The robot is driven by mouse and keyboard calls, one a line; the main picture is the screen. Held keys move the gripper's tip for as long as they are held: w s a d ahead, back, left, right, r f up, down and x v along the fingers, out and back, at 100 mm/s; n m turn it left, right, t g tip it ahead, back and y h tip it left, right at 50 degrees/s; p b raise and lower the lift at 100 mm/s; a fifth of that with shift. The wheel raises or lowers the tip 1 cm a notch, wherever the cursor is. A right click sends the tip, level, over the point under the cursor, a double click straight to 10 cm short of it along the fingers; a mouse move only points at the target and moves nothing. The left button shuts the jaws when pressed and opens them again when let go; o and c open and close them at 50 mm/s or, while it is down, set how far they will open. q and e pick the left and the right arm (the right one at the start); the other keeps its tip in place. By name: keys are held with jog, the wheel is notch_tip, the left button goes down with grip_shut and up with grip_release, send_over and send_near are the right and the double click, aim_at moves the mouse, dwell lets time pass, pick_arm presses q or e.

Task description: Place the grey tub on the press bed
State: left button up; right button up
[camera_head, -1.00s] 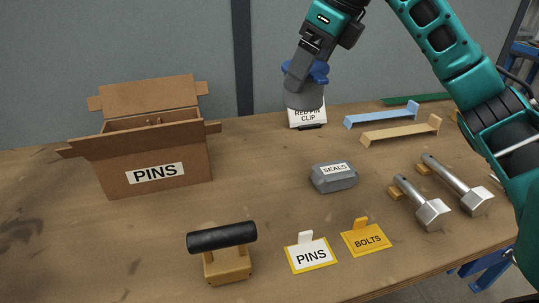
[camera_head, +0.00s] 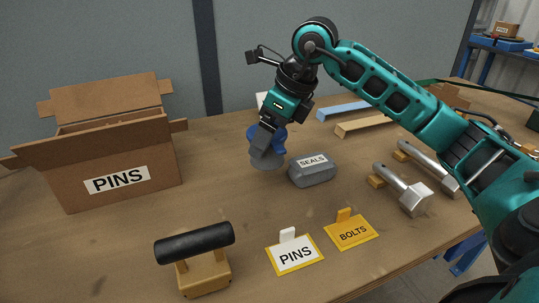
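A grey round object with a blue upper part (camera_head: 267,163) is at my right gripper (camera_head: 265,148). The gripper's fingers are closed around the blue part, just left of the grey box labelled SEALS (camera_head: 312,174). The held piece is low over the table; I cannot tell whether it touches the wood. The SEALS box is a grey, faceted tub-like container resting on the table, and I cannot tell which of the two is the task's tub. I cannot make out a press bed. My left gripper is not in view.
An open PINS carton (camera_head: 120,180) stands at left. A black-handled wooden block (camera_head: 205,272) is in front, with PINS (camera_head: 295,256) and BOLTS (camera_head: 352,232) cards. Metal hammer-like tools (camera_head: 405,190) and blue and tan strips (camera_head: 370,124) lie right.

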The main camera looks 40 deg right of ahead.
aim_at(270, 153)
notch_tip(270, 153, down, 4)
jog(key=shift+f+b, duration=0.1)
jog(key=shift+b, duration=0.35)
jog(key=shift+f, duration=0.1)
jog(key=o, duration=0.9)
